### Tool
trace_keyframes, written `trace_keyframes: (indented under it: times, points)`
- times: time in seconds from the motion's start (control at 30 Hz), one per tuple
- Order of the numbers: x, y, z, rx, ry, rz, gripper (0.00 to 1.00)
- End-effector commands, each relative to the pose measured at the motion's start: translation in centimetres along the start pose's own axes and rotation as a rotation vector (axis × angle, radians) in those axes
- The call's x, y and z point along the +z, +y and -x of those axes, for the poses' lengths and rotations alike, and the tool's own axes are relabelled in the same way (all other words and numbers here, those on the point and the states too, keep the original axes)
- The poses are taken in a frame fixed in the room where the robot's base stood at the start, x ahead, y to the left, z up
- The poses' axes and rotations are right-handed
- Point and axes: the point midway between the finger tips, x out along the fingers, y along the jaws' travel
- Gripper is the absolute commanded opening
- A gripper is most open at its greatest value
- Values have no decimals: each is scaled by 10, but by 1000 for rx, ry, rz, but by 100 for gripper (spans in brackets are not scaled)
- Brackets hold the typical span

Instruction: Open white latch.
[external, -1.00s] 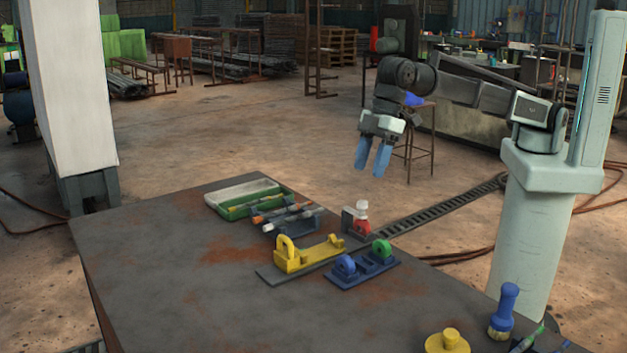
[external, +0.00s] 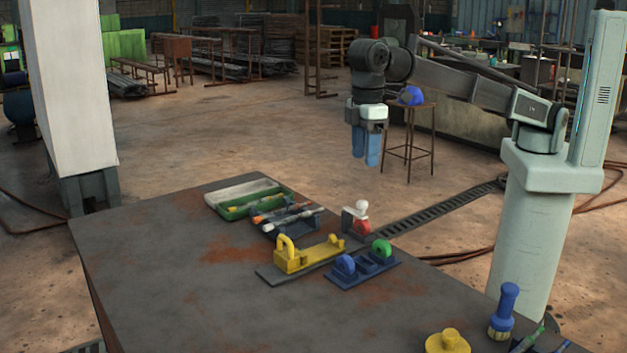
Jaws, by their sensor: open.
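A small white part with a rounded top (external: 361,206) stands on a red piece beside a grey upright plate, near the back right edge of the table. It looks like the white latch, but it is too small to tell how it is set. My gripper (external: 366,162) has blue fingers and hangs pointing down, in the air above and behind the white part in the picture. It is open, empty and apart from everything on the table.
A yellow fixture (external: 309,255) and a blue base with blue and green rings (external: 361,266) stand just in front. A green tray (external: 249,198) and a dark tool holder (external: 291,222) lie to the left. The table's (external: 190,290) front left is clear.

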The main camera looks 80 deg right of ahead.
Motion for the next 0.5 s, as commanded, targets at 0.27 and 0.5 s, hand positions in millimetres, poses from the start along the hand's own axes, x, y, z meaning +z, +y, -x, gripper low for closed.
trace_keyframes:
  times: [0.27, 0.5]
  points:
    - [1, 0, -50, 0, -1, 1, 52]
    - [0, 0, -87, 0, 0, 1, 52]
